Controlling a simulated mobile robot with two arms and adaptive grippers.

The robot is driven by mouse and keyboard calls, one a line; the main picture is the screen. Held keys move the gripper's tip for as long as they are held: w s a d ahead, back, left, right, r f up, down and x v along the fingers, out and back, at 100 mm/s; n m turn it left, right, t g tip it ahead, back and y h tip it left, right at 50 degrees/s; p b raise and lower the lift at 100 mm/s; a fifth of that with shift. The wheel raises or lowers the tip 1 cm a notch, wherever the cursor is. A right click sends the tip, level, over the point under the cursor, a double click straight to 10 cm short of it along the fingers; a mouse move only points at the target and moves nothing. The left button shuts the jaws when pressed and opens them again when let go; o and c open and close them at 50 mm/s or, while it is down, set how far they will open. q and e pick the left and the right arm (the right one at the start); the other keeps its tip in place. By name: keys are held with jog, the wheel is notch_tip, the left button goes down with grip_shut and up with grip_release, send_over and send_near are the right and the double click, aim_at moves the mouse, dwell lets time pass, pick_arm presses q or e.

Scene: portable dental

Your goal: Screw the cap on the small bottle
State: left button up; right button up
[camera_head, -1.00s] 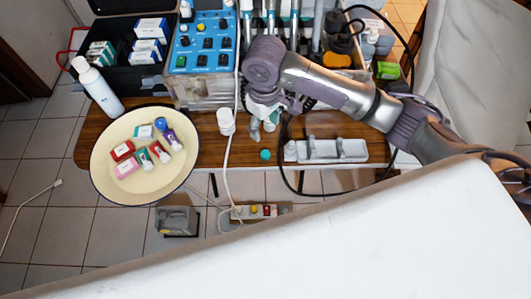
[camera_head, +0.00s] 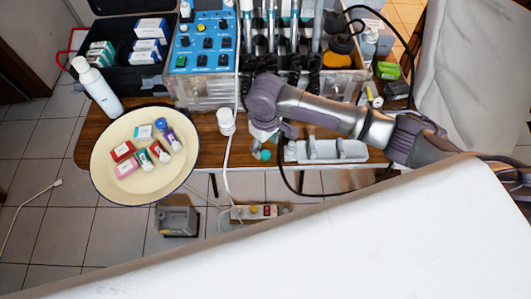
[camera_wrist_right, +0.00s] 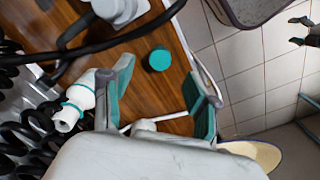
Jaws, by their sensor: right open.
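The teal round cap (camera_head: 265,155) lies on the wooden table near its front edge, beside my right gripper (camera_head: 266,143). In the right wrist view, the cap (camera_wrist_right: 160,58) shows between and beyond the two teal-lined fingers of my right gripper (camera_wrist_right: 160,76). They are open and empty. A white piece with teal bands (camera_wrist_right: 75,100) shows left of the fingers. I cannot tell whether it is the small bottle or a handpiece; my right arm hides that area in the head view. A dark two-pronged shape at the wrist view's right edge may be my left gripper.
A white tray (camera_head: 328,157) lies right of the cap. A white container (camera_head: 226,127) stands left of my gripper beside a white cord. The cream bowl (camera_head: 105,178) holds small boxes and bottles. The blue control unit (camera_head: 203,42) and coiled hoses stand behind. Black cables loop nearby.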

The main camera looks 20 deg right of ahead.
aim_at(266, 154)
notch_tip(266, 154, down, 4)
jog(key=shift+s+f, duration=0.1)
jog(key=shift+f, duration=0.05)
dwell(0.3)
jog(key=c, duration=0.8)
